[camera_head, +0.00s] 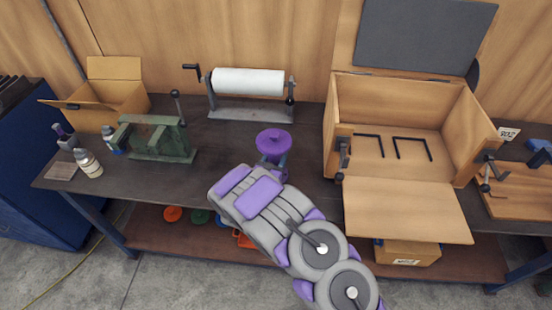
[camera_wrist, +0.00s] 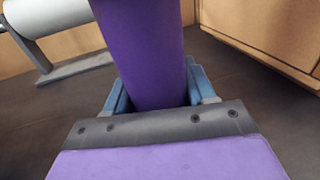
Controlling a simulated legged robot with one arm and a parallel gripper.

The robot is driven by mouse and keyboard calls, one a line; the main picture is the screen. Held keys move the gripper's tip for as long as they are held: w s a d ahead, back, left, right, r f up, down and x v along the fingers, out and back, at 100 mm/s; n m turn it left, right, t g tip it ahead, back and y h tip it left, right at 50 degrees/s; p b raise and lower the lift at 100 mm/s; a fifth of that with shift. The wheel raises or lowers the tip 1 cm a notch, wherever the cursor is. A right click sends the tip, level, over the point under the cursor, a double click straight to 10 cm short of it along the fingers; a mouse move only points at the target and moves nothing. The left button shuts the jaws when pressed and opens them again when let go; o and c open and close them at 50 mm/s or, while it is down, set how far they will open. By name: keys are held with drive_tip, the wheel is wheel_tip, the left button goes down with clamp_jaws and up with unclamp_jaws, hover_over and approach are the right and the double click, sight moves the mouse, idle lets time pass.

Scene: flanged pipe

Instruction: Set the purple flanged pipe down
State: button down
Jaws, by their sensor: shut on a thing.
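The purple flanged pipe (camera_head: 273,141) shows in the head view over the middle of the dark table, its round flange on top. In the wrist view its purple shaft (camera_wrist: 145,50) rises between the blue fingers and leans a little. My gripper (camera_head: 277,165) is shut on the pipe's shaft; its blue fingers also show in the wrist view (camera_wrist: 160,95). The pipe's lower end is hidden behind my gripper and arm, so I cannot tell whether it touches the table.
A white roll on a stand (camera_head: 248,83) is behind the pipe. A green vise-like tool (camera_head: 155,138), a cardboard box (camera_head: 108,95) and bottles (camera_head: 88,163) are at left. An open wooden box (camera_head: 405,211) stands to the right. Bare table (camera_head: 225,150) lies left of the pipe.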

drive_tip(key=shift+a, duration=0.2)
drive_tip(key=c, duration=0.8)
unclamp_jaws()
drive_tip(key=shift+d, duration=0.1)
drive_tip(key=o, duration=0.4)
drive_tip(key=shift+d, duration=0.35)
drive_tip(key=shift+s+a, duration=0.4)
drive_tip(key=shift+a, duration=0.05)
drive_tip(key=p+v, duration=0.1)
drive_tip(key=v, duration=1)
drive_tip(key=shift+s+d+p, duration=0.1)
drive_tip(key=shift+d+p, duration=0.05)
drive_tip(key=shift+p, duration=0.2)
